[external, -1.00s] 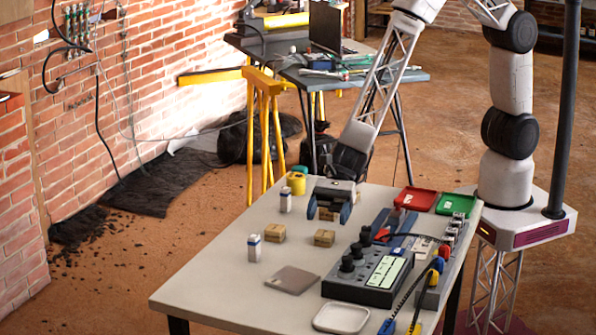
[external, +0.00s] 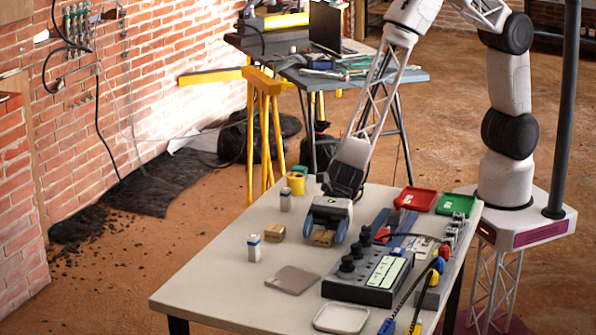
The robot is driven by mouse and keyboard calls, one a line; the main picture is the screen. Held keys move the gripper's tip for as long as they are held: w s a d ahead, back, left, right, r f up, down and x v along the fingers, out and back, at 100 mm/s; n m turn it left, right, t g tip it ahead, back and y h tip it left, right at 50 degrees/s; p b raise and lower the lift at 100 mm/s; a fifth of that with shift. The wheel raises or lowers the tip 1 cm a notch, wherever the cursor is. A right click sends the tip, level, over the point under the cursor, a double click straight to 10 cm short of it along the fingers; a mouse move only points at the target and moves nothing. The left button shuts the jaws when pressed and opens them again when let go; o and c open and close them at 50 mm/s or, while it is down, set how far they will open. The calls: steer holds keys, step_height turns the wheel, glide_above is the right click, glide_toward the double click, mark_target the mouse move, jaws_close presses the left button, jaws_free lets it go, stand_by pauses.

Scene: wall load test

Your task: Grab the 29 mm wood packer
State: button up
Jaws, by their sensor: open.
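Two small wooden blocks lie on the table, a left one (external: 275,233) and a right one (external: 322,239). I cannot read any size on them, so I cannot tell which is the 29 mm packer. My gripper (external: 326,234) points down at the right block. Its blue-grey fingers are open, one on each side of that block, and its body hides the block's upper and rear part. I cannot tell whether the fingers touch it. The left block is clear of my gripper.
A grey plate (external: 292,280) lies in front. A knobbed control box (external: 368,278) stands close on the right. Red (external: 416,198) and green (external: 456,204) trays lie behind it.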

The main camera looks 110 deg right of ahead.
mark_target(324, 234)
steer(key=shift+c, duration=0.3)
steer(key=c, duration=0.9)
steer(key=shift+r, duration=0.15)
steer(key=shift+c, duration=0.2)
step_height(324, 234, up, 10)
stand_by(0.3)
